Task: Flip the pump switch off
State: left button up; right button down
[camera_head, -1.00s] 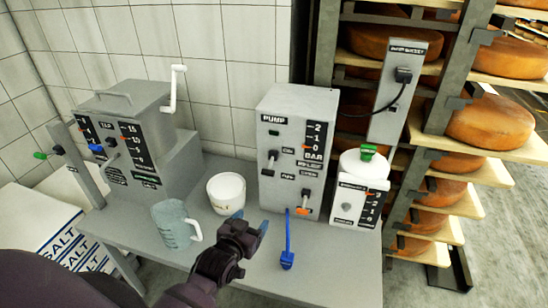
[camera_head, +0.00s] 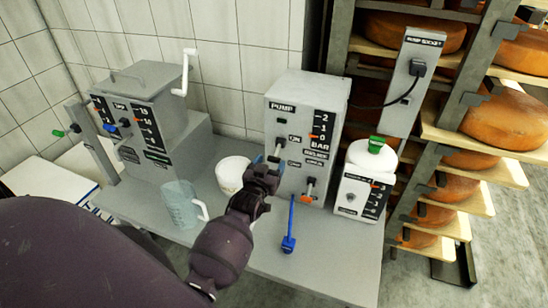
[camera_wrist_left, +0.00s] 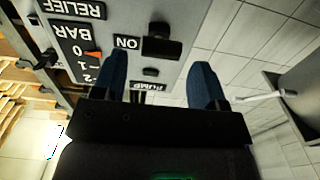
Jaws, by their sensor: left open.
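The pump (camera_head: 291,92) is a grey box on the table, with its switch (camera_head: 278,147) low on the left of its front face. In the wrist view the pump's face (camera_wrist_left: 185,15) appears upside down. The switch shows there as a black lever (camera_wrist_left: 162,42) beside the word ON. My left gripper (camera_head: 263,163) is just in front of the pump's lower left, close to the switch. Its blue fingers (camera_wrist_left: 160,68) are apart with nothing between them, and the lever lies ahead of the gap. I cannot tell if they touch it. My right gripper is out of view.
A white cup (camera_head: 232,172) stands beside my left gripper, partly behind it. A clear jug (camera_head: 180,204) stands further left. A blue-handled tool (camera_head: 290,228) is in front of the pump. A white canister (camera_head: 358,190) stands right of the pump.

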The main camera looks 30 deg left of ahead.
aim_at(274, 157)
pick_arm(q)
jog(key=shift+x, duration=1.75)
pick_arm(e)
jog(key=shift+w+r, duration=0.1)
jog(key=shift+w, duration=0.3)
pick_arm(q)
jog(key=c, duration=0.9)
jog(key=shift+f+t+b, duration=0.5)
jog(key=shift+b, duration=0.6)
jog(key=shift+w+t+b, duration=0.1)
jog(key=shift+t+b, duration=0.2)
jog(key=shift+b, duration=0.1)
jog(key=shift+r, duration=0.1)
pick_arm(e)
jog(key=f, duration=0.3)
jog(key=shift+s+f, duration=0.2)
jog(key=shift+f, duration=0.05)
